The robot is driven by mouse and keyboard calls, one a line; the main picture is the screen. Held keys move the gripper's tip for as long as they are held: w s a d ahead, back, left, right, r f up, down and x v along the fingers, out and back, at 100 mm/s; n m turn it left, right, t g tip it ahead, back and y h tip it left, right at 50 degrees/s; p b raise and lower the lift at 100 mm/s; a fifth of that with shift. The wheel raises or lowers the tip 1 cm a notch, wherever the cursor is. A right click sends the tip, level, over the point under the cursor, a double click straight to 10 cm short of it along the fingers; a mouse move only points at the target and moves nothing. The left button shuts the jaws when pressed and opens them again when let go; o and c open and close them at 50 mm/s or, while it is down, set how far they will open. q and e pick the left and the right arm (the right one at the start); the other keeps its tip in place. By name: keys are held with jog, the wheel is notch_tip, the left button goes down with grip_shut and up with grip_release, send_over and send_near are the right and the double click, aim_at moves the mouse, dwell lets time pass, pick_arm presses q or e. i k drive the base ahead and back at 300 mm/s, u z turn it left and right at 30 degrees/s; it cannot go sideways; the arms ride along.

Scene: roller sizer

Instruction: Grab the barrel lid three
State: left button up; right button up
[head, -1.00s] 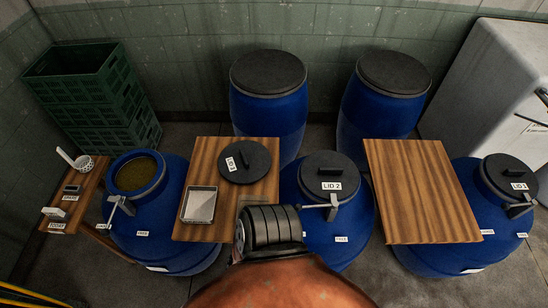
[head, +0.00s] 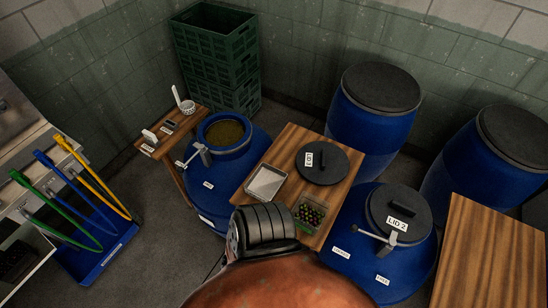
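The lid labelled 3 is not in the head view now, and neither is its barrel. The lid labelled LID 2 (head: 398,203) is black and sits on the middle blue barrel (head: 350,245), with a metal clamp lever in front. Another round black lid (head: 318,170), its label hard to read, lies on the small wooden table (head: 258,190). Neither of my grippers is in view.
An open barrel (head: 240,165) with dark greenish contents stands left of the table. The table also holds a metal tray (head: 265,183) and a container of small round items (head: 309,213). Green crates (head: 215,50), colored-handled tools (head: 90,190) and another wooden top (head: 490,255) surround these.

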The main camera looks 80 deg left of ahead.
aim_at(324, 163)
jog(key=u, duration=2.2)
